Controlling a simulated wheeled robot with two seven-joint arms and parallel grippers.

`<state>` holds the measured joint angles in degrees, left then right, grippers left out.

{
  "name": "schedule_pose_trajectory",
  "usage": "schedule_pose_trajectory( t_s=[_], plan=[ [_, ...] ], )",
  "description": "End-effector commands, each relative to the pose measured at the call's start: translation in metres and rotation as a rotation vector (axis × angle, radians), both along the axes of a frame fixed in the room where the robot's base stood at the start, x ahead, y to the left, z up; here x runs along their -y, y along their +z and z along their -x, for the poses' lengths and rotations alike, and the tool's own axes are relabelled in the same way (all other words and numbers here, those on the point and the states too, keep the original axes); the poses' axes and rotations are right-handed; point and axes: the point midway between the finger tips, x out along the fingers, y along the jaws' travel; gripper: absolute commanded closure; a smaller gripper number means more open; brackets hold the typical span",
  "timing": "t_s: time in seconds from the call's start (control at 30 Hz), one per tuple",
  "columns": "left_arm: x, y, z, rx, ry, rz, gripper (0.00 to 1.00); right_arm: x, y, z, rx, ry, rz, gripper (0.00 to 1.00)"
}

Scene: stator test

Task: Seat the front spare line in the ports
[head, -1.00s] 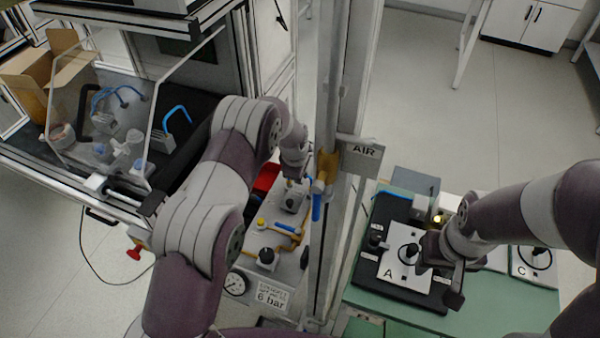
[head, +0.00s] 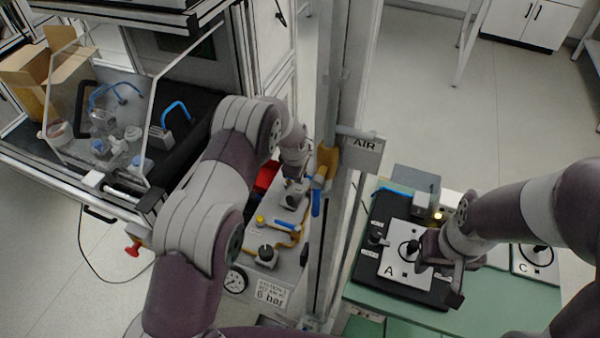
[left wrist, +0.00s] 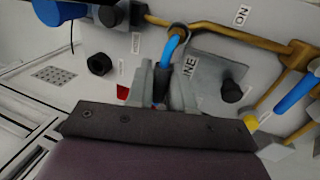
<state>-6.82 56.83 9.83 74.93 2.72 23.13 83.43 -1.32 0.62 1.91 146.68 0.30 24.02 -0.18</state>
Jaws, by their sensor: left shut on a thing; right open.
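My left gripper (head: 293,180) is over the grey air panel beside the metal post. In the left wrist view its fingers (left wrist: 160,88) are shut on a black-ended blue curved piece (left wrist: 172,45); I cannot tell whether this is the front spare line. A grey block (left wrist: 215,72) labelled "LINE", partly hidden, is just right of the fingers. A bent blue line (head: 176,108) stands on a grey block in the enclosure at left, and more blue lines (head: 108,92) curve behind the clear panel. My right gripper (head: 447,275) is open beside the white plate marked A.
A pressure gauge (head: 236,281) and a "6 bar" sign (head: 270,293) are on the air panel's front. A yellow valve with a blue handle (head: 316,203) is on the post. The plate A (head: 395,262) has a black knob. Brass pipes (left wrist: 215,28) run near the left fingers.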

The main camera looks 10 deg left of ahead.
Motion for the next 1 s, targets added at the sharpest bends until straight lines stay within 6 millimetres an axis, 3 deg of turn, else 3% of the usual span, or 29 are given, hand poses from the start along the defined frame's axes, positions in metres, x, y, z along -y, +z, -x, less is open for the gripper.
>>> schedule_pose_trajectory(
  t_s=[0.27, 0.3, 0.37, 0.73, 0.87, 1.0],
  plan=[
    [0.0, -0.005, 0.0, 0.0, 0.0, 0.0, 1.0, 0.0, -0.003, 0.0, 0.0, 0.0, 0.0, 0.57],
    [0.0, -0.004, 0.0, 0.0, 0.0, 0.0, 0.66, 0.0, -0.003, 0.0, 0.0, 0.0, 0.0, 0.57],
    [0.0, -0.004, 0.0, 0.0, 0.0, 0.0, 0.49, 0.0, -0.003, 0.0, 0.0, 0.0, 0.0, 0.57],
    [0.0, 0.002, 0.001, 0.0, 0.0, 0.0, 0.49, 0.0, -0.003, 0.0, 0.0, 0.0, 0.0, 0.57],
    [-0.002, 0.023, 0.007, 0.002, 0.0, 0.0, 0.49, 0.0, -0.005, 0.0, 0.0, 0.0, 0.0, 0.57],
    [-0.003, 0.061, 0.016, 0.005, 0.0, 0.0, 0.49, 0.0, -0.008, 0.0, 0.0, 0.0, 0.0, 0.57]
  ],
)
